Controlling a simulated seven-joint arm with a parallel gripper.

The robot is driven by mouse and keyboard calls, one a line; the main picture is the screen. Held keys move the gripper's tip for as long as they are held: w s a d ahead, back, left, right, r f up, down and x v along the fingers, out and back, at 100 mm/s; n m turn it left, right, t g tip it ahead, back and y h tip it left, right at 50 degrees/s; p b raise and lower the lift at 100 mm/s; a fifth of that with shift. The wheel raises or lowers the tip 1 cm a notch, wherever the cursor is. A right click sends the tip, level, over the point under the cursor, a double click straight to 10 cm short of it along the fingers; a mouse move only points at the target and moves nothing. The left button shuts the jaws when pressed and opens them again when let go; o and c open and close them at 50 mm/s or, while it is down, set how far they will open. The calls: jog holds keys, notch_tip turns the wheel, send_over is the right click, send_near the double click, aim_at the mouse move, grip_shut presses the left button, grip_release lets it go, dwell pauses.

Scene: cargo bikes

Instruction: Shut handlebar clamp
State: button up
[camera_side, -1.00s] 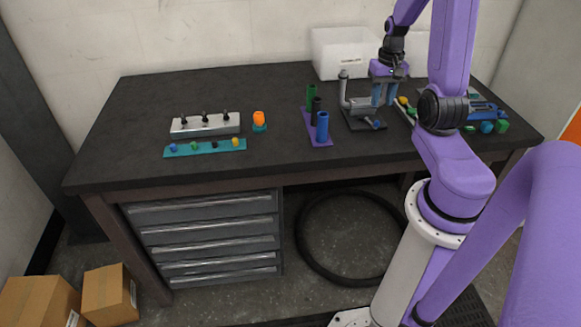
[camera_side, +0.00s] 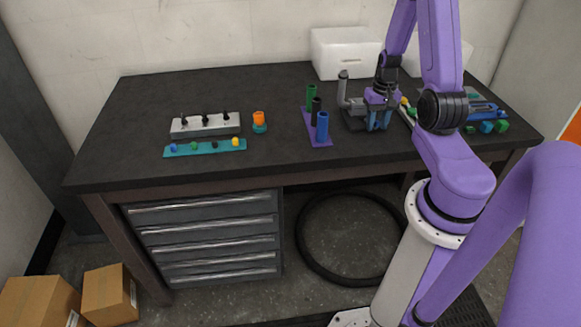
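The handlebar clamp fixture (camera_side: 352,122) stands on the right half of the dark workbench, a grey piece on a dark base with an upright grey post (camera_side: 343,86) at its left. My gripper (camera_side: 379,120) points down at the right side of the fixture. Its two blue fingers are low, in front of or beside the clamp. The blue lever seen earlier at the fixture's front is hidden by or merges with the fingers. I cannot tell whether the fingers touch it, how far apart they are, or whether the clamp is shut.
A purple rack (camera_side: 309,128) with green, black and blue tubes stands just left of the fixture. A white bin (camera_side: 345,54) is behind it. Coloured parts (camera_side: 487,127) lie to the right.

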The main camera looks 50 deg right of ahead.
jog(key=shift+c, duration=0.3)
grip_shut()
